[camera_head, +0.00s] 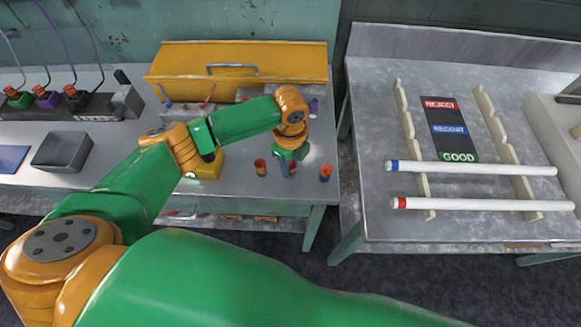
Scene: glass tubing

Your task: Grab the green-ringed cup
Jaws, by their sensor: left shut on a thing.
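My left gripper (287,160) points down at the right part of the left workbench. It is shut on a small cup (288,171), which stands between two other small cups. The fingers hide most of the held cup, so I cannot make out its ring colour. A reddish-orange cup (261,167) stands just left of the gripper. Another reddish-orange cup (325,173) stands to its right, near the bench's edge. Both stand apart from the gripper. I cannot see a clear green ring on any cup. My right gripper is out of view.
A yellow toolbox (237,60) lies behind my left gripper. A grey bin (62,151) is at the far left. Past a gap, the right table (376,120) has racks bearing a blue-ended tube (470,169) and a red-ended tube (480,206).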

